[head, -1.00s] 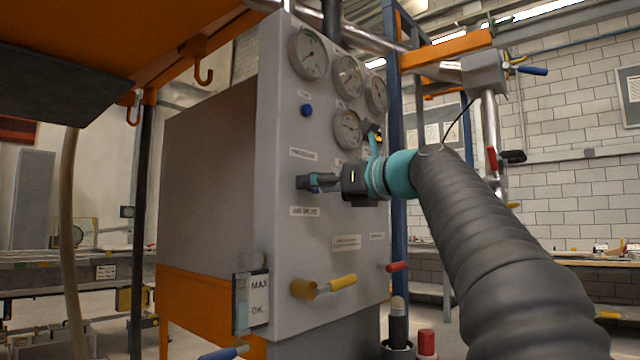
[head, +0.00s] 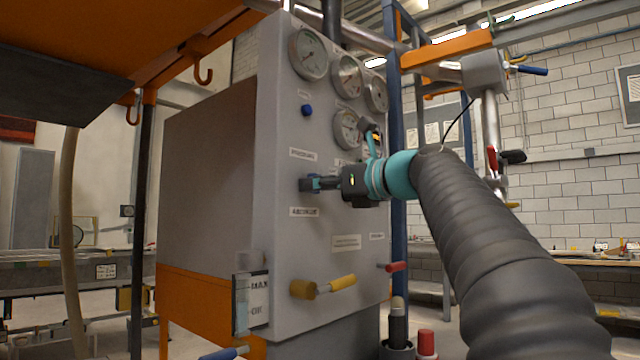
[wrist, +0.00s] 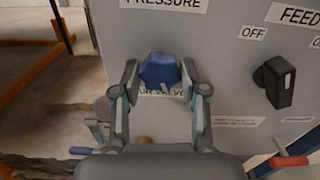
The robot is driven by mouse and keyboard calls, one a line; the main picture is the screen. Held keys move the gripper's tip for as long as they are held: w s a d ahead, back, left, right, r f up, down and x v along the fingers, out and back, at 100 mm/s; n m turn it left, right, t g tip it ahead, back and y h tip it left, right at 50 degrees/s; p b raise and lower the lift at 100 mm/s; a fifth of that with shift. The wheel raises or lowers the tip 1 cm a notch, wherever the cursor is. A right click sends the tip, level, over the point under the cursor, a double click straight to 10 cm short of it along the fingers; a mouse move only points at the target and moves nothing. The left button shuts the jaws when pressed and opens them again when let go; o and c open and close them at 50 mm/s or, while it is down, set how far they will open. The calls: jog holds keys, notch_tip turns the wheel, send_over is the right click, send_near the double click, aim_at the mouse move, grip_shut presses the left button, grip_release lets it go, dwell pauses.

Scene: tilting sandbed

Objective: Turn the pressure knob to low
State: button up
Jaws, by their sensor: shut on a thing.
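The pressure knob (wrist: 160,72) is blue and sits on the grey panel under a PRESSURE label (wrist: 165,3). My gripper (wrist: 160,77) has one finger on each side of the knob and is shut on it. The knob's pointer and any low mark cannot be made out. In the head view my gripper (head: 318,184) reaches the panel (head: 290,240) from the right, and its fingers hide most of the knob.
A black feed knob (wrist: 274,82) stands to the right in the wrist view. Several gauges (head: 309,53) and a small blue button (head: 307,110) are above my gripper. A yellow-handled valve (head: 342,283) and a red handle (head: 397,267) stick out below.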

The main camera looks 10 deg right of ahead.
jog(key=n+b, duration=0.4)
jog(key=n, duration=2.7)
jog(key=shift+r, duration=0.15)
dwell(0.4)
jog(key=o, duration=1.1)
